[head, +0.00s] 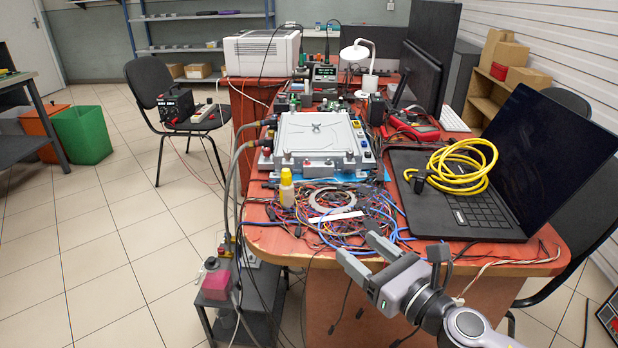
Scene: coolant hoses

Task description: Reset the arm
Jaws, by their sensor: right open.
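My right gripper (360,249) is at the lower middle right, by the front edge of the red table (520,262). Its two grey fingers are apart and nothing shows between them. Its arm comes in from the lower right corner. My left gripper does not show. A silver boxed unit (315,138) stands on the table beyond the gripper. Dark hoses (240,165) run from plugs on the unit's left side down past the table's left edge. The hoses' lower ends are hard to make out.
An open laptop (480,215) with a coiled yellow cable (462,165) is at right.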

